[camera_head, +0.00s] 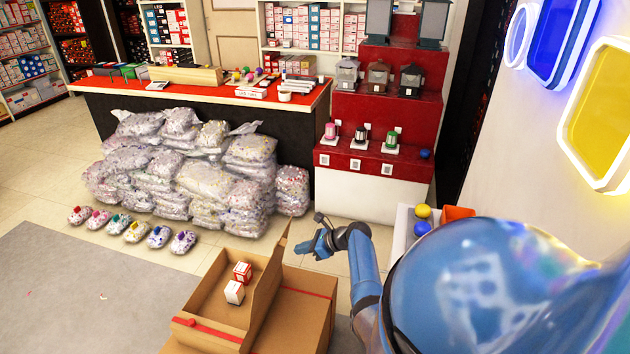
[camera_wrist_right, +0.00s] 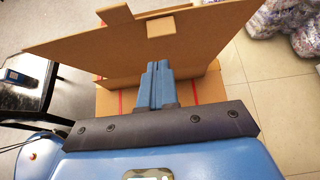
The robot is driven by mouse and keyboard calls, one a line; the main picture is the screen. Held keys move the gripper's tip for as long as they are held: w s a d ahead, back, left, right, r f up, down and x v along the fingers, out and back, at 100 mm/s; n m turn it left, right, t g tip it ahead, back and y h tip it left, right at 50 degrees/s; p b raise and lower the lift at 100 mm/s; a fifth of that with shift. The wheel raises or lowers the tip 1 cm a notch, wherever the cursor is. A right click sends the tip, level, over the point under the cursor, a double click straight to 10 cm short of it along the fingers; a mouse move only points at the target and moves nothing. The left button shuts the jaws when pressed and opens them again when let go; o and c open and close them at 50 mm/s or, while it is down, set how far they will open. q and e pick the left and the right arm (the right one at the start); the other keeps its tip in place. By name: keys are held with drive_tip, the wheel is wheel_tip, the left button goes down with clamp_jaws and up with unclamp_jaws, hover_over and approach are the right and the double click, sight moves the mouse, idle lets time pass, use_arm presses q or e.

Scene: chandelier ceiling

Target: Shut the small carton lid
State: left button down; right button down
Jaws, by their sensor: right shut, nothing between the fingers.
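The small brown carton (camera_head: 205,305) is open, with a red-topped box (camera_head: 242,272) and a white box (camera_head: 234,292) inside. Its lid (camera_head: 266,292) stands roughly upright along the carton's right side. In the right wrist view the lid (camera_wrist_right: 110,50) spans the area ahead of my fingers, with a tab on its top edge. My right gripper (camera_head: 316,244) is shut and empty, on the right of the lid. Its blue fingers (camera_wrist_right: 154,82) point at the lid; whether they touch it I cannot tell. My left gripper is not in view.
A larger carton with red tape (camera_head: 306,312) is at the lid's right. Yellow and blue balls (camera_head: 423,211) sit right of my arm.

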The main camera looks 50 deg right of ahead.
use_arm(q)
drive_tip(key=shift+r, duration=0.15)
use_arm(e)
drive_tip(key=shift+w+a+r, duration=0.2)
drive_tip(key=shift+w+a, duration=0.1)
drive_tip(key=shift+w, duration=0.25)
drive_tip(key=shift+w+a+r, duration=0.15)
drive_tip(key=shift+w+a, duration=0.15)
drive_tip(key=shift+w, duration=0.25)
